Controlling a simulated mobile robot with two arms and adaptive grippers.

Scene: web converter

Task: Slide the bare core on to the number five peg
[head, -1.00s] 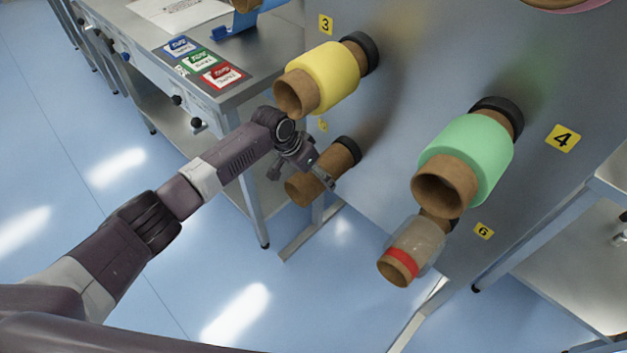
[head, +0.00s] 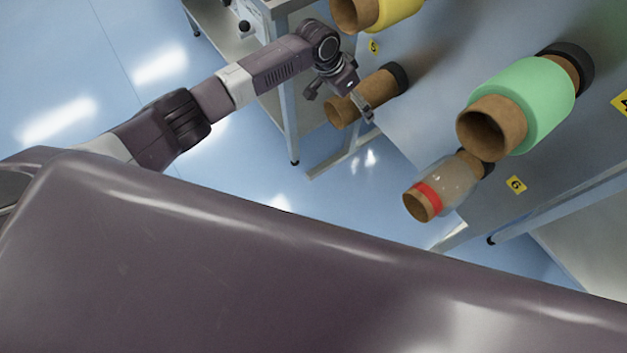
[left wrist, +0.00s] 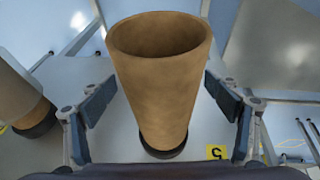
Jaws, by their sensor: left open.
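The bare brown core (head: 383,86) is on the number five peg, beside the yellow 5 label (head: 374,46). It also shows in the left wrist view (left wrist: 160,75), its open end facing me and its far end at the black hub (left wrist: 163,151). The peg itself is hidden inside it. My left gripper (head: 341,101) is open around the core near its outer end. In the left wrist view, its fingers (left wrist: 160,100) stand on either side of the core, with visible gaps. My right gripper is not in view.
A green roll (head: 543,101) is on the peg at right. Below it a clear-wrapped core with a red band (head: 430,195) sits by the 6 label (head: 516,185). A yellow roll (head: 397,10) is just above my gripper. Open floor lies below.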

